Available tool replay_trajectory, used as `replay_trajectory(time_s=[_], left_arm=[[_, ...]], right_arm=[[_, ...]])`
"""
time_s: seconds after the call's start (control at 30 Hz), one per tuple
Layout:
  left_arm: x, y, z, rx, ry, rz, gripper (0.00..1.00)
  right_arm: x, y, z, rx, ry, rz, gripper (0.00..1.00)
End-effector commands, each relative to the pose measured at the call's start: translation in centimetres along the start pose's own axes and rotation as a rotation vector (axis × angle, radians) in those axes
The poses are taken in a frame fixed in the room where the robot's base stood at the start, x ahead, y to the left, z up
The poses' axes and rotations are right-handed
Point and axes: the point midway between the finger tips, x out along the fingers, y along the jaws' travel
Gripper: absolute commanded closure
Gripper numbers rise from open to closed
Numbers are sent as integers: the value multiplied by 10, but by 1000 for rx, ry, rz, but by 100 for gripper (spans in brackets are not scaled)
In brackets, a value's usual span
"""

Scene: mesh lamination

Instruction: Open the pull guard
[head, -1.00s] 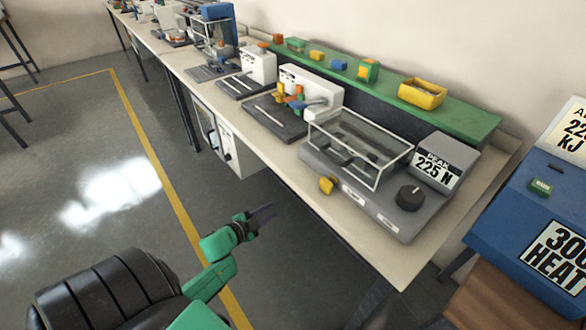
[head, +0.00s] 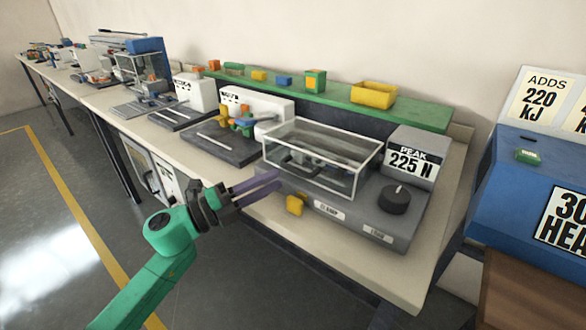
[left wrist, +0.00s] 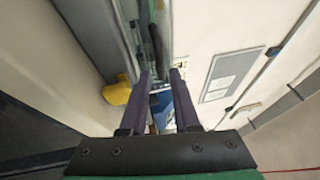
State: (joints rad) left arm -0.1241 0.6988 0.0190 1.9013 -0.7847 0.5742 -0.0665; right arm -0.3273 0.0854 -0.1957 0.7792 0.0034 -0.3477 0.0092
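The pull guard (head: 366,168), a clear box with a white frame, sits lowered over the bed of the grey pull tester (head: 345,214). A "PEAK 225 N" display (head: 411,158) stands at its right. My left gripper (head: 279,181) is at the guard's front left corner in the head view, its two purple fingers apart and nothing seen between them. I cannot tell whether they touch the guard. In the left wrist view the fingers (left wrist: 161,76) point along the tester's edge, with the yellow knob (left wrist: 118,91) to their left. My right gripper is not in view.
The yellow knob (head: 295,204) sticks out of the tester's front, just below my left fingers. A black dial (head: 394,199) is at the right. A green shelf (head: 425,114) with small blocks and a yellow bin (head: 373,95) runs behind. A blue machine (head: 520,205) stands at the right.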

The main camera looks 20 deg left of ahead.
Motion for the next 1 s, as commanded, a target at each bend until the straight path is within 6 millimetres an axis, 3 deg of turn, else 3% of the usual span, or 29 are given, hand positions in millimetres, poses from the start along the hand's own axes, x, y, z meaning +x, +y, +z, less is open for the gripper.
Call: replay_trajectory(time_s=[0.1,0.3,0.57,0.67,1.0], left_arm=[[31,-4,1,0,-1,-5,70],[62,-1,1,-1,-2,-1,70],[65,0,0,-2,-1,0,70],[65,0,0,-2,-2,0,100],[65,1,0,-3,-2,1,100]], right_arm=[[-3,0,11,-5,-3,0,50],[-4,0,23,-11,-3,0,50],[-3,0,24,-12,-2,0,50],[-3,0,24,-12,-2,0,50],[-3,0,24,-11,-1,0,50]])
